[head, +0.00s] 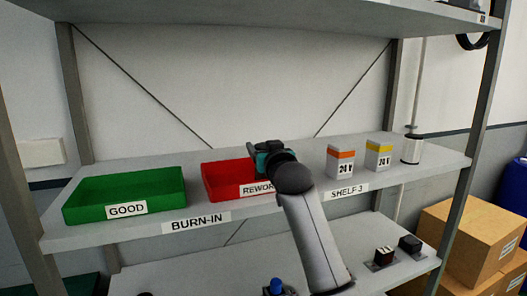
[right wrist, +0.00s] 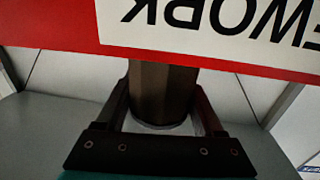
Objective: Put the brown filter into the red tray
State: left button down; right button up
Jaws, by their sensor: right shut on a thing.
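The red tray (head: 222,180) stands on the upper shelf with a REWORK label on its front; its right part is hidden behind my arm. My right gripper (head: 262,152) is over the tray. In the right wrist view, my right gripper (right wrist: 167,100) is shut on the brown filter (right wrist: 165,92), with a finger on each side. That view is upside down, and the tray's front wall (right wrist: 60,25) hides the filter's lower end. I cannot tell whether the filter touches the tray floor. I cannot make out the filter in the head view. My left gripper is not in view.
A green tray (head: 125,190) labelled GOOD stands to the left. An orange-topped box (head: 341,161), a yellow-topped box (head: 379,154) and a white cylinder (head: 411,149) stand to the right. Small parts sit on the lower shelf (head: 190,272). Cardboard boxes (head: 470,235) are at the right.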

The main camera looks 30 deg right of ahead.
jog(key=shift+f, duration=0.45)
jog(key=shift+f, duration=0.1)
jog(key=o, duration=1.4)
jog(key=shift+s, duration=0.1)
jog(key=b+v, duration=0.1)
jog(key=v, duration=1.1)
